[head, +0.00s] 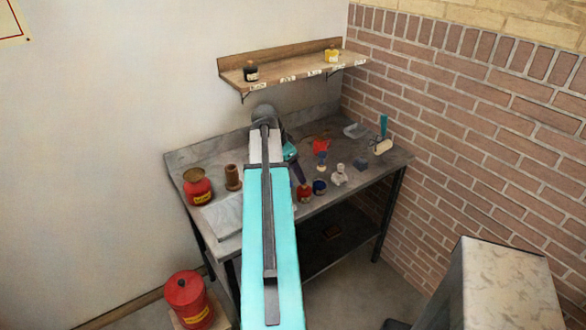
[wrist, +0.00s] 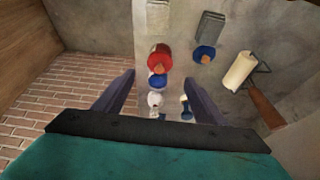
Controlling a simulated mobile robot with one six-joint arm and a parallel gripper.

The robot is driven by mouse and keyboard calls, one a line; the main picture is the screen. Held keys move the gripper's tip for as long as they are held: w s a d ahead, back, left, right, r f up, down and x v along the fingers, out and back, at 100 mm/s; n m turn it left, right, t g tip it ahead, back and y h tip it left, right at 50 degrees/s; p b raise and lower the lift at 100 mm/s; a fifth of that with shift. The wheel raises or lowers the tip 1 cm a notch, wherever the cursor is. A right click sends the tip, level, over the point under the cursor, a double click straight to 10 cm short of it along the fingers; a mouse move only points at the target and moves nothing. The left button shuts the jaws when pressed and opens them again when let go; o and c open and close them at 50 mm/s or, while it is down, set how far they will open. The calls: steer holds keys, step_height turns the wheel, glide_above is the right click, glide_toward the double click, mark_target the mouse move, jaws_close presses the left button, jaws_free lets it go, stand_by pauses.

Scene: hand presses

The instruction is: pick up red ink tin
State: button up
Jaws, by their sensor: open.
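The small red ink tin (head: 304,194) stands near the front edge of the workbench, beside a dark blue tin (head: 320,187). In the wrist view a red tin (wrist: 159,54) with an orange-brown spot shows just beyond and between my finger ends. A blue tin (wrist: 157,82) is close below it in that picture. My gripper (head: 302,181) is over the bench, its dark fingers pointing down close to the red tin. In the wrist view my gripper (wrist: 159,78) is open, with nothing held between its fingers. Contact cannot be told.
A larger red can (head: 197,187) is at the left. A roller (wrist: 240,71) lies to the right in the wrist view. A shelf (head: 290,71) hangs above.

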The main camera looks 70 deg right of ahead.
mark_target(307, 193)
steer(key=shift+p+x, duration=2)
steer(key=shift+x, duration=4.4)
steer(key=shift+d, duration=0.1)
steer(key=shift+c, duration=0.5)
steer(key=c, duration=1.3)
steer(key=shift+o, duration=0.2)
steer(key=shift+s, duration=0.1)
steer(key=shift+s+a+b, duration=0.35)
steer(key=shift+s+a, duration=0.4)
steer(key=shift+s, duration=0.1)
steer(key=shift+s+a, duration=0.25)
steer(key=shift+s, duration=0.25)
steer(key=shift+s+a, duration=0.2)
steer(key=shift+s, duration=0.3)
